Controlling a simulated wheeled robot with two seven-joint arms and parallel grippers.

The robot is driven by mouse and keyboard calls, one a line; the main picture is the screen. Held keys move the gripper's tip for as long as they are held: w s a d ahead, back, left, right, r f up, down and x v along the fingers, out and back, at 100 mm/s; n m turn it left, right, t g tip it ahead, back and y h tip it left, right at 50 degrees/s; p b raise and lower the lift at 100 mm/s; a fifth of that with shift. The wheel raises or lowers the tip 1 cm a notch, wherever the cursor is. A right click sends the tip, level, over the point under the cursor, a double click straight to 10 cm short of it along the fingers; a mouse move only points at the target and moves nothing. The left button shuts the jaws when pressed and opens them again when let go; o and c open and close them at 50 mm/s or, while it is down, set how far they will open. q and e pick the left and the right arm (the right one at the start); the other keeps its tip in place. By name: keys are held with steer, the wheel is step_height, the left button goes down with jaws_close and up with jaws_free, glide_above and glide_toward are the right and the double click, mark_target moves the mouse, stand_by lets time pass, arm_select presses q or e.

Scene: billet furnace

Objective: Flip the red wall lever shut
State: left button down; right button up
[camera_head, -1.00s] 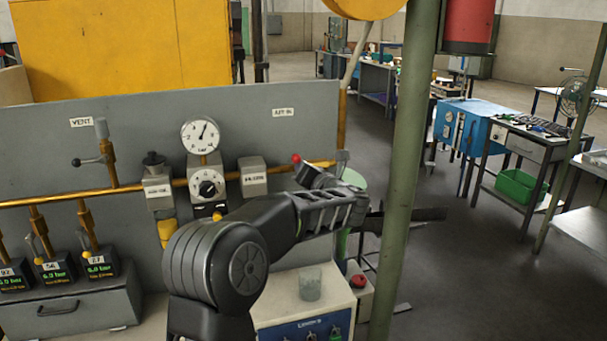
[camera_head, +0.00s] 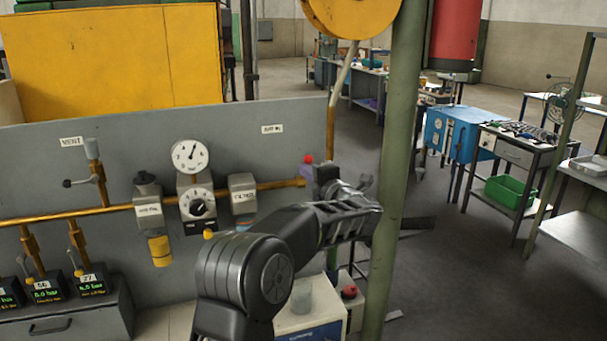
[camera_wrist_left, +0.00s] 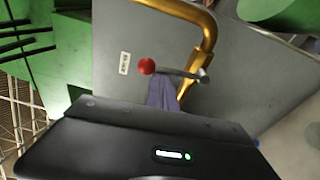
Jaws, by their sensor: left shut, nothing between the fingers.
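The lever's red ball knob (camera_head: 308,159) shows at the right end of the grey wall panel, just left of my left gripper's dark body. In the left wrist view the red knob (camera_wrist_left: 147,66) sits on a thin metal arm, which runs right to a pivot by the brass pipe (camera_wrist_left: 205,30) and stands crosswise to it there. My left gripper (camera_wrist_left: 163,90) is shut and empty. Its purplish fingers lie just below the lever arm, close to the knob. Whether they touch is unclear. In the head view my wrist hides the lever's pivot. My right gripper is out of view.
A brass pipe (camera_head: 120,207) crosses the panel (camera_head: 110,130), with a gauge (camera_head: 190,156) and regulator. A green post (camera_head: 393,150) stands close right of my left arm. Open floor lies farther right.

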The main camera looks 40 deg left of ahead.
arm_select(q)
steer(key=shift+w+d+r, duration=0.1)
steer(key=shift+w+d, duration=0.1)
steer(key=shift+w, duration=0.05)
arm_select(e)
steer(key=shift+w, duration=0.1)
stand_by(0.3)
